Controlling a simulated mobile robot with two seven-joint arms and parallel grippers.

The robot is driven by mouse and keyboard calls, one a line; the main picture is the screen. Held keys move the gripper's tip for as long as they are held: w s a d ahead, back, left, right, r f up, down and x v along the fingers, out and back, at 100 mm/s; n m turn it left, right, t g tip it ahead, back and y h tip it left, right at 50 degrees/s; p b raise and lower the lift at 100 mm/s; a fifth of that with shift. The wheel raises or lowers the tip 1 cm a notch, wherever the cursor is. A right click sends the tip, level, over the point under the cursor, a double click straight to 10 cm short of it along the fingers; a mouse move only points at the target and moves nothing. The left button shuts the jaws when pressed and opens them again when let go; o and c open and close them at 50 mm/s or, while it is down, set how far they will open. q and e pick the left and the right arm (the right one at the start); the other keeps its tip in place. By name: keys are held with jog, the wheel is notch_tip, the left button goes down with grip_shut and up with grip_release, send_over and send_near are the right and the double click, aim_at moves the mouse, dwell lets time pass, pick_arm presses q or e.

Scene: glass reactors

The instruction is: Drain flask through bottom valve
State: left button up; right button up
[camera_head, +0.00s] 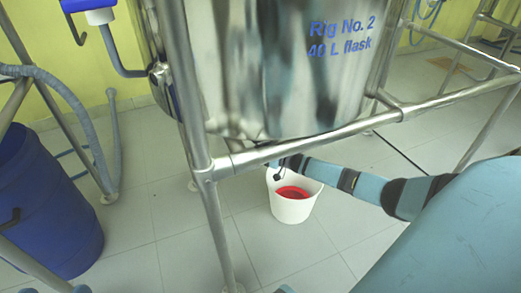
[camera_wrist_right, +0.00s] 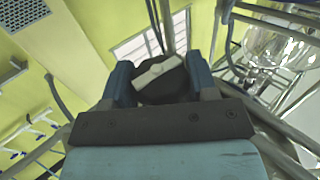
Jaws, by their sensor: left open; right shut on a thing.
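The large shiny flask vessel (camera_head: 285,70), marked "Rig No. 2, 40 L flask", hangs in a steel frame in the head view. Its underside and outlet are largely hidden behind the frame's front bar. A white bucket (camera_head: 293,208) with red inside stands on the floor below. My right arm reaches in from the right, its end below the vessel and above the bucket. In the right wrist view my right gripper (camera_wrist_right: 162,82) is shut on a dark part (camera_wrist_right: 165,90) with a pale bar, possibly the valve. My left gripper is open, barely distinguishable near the bottom edge.
The steel frame's front bar (camera_head: 330,138) and leg (camera_head: 217,235) stand close to my right arm. A blue drum (camera_head: 45,205) and a grey hose (camera_head: 75,105) are at the left. Tiled floor around the bucket is clear.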

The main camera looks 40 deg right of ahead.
jog(key=shift+a+r+m+t+h+p, duration=0.1)
jog(key=shift+r+m+t+h+p, duration=0.25)
jog(key=shift+m+h+p, duration=0.35)
jog(key=shift+a+m+h+p, duration=0.1)
jog(key=shift+m+h+p, duration=0.4)
jog(key=shift+h+p, duration=0.25)
jog(key=shift+f+m+t+h+p, duration=0.1)
jog(key=shift+m+t+h+p, duration=0.35)
jog(key=shift+h, duration=0.6)
jog(key=m+h+p, duration=0.1)
jog(key=m+h, duration=0.1)
jog(key=h, duration=0.2)
jog(key=shift+f+m, duration=0.1)
jog(key=shift+m, duration=0.25)
jog(key=shift+m+g+h+p, duration=0.35)
jog(key=shift+m+h, duration=0.45)
jog(key=shift+h, duration=0.3)
pick_arm(q)
jog(key=r, duration=0.1)
jog(key=s+r+n, duration=0.1)
jog(key=r+n+t, duration=0.1)
jog(key=r, duration=0.1)
jog(key=shift+s+d+r, duration=0.1)
jog(key=shift+s+d, duration=0.2)
jog(key=shift+d, duration=0.05)
pick_arm(e)
jog(key=shift+d+f+m+g+h, duration=0.15)
jog(key=shift+d+m+g+h, duration=0.2)
jog(key=shift+h, duration=0.35)
jog(key=shift+a, duration=0.15)
